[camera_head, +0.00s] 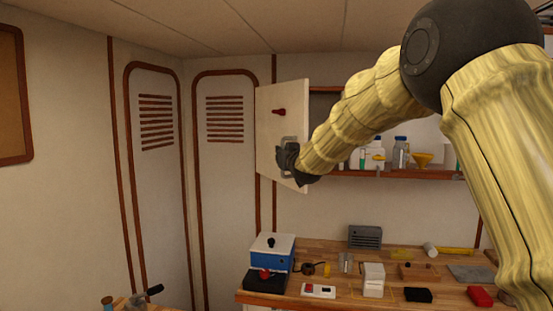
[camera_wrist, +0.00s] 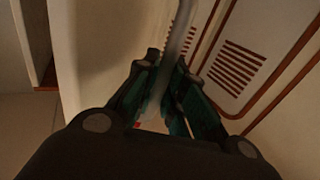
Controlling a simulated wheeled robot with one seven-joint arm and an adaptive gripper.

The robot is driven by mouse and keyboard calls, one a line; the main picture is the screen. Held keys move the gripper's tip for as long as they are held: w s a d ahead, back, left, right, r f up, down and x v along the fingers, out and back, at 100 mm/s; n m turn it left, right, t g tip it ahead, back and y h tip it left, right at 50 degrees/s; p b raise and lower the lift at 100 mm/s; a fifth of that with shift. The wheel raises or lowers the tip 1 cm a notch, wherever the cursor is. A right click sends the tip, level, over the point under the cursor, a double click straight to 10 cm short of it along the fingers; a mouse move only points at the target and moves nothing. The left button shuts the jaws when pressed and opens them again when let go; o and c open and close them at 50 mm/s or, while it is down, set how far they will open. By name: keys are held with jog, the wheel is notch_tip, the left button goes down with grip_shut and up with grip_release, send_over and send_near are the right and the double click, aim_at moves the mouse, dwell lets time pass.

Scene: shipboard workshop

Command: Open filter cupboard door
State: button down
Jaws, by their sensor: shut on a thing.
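The filter cupboard door (camera_head: 283,125) is a cream panel that stands swung open from the wall cupboard, with a dark red knob (camera_head: 279,112) on its face. A grey bar handle (camera_head: 290,142) is on the door near its free edge. My gripper (camera_head: 288,158) is at this handle, its dark fingers closed around it. In the wrist view my gripper (camera_wrist: 168,88) has its greenish fingers on the grey bar of the handle (camera_wrist: 180,38), with the door panel (camera_wrist: 105,45) beside it. The fingertips are partly hidden behind the bar.
Below is a wooden workbench (camera_head: 335,279) with a blue-and-white box (camera_head: 272,252), a grey vented box (camera_head: 365,236) and tools. Louvred panels (camera_head: 225,120) stand to the left.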

jog(key=shift+d+r, duration=0.1)
jog(key=shift+r, duration=0.1)
jog(key=c, duration=1.5)
grip_release()
jog(key=shift+f, duration=0.1)
jog(key=shift+s, duration=0.2)
jog(key=v, duration=1.1)
jog(key=shift+s, duration=0.3)
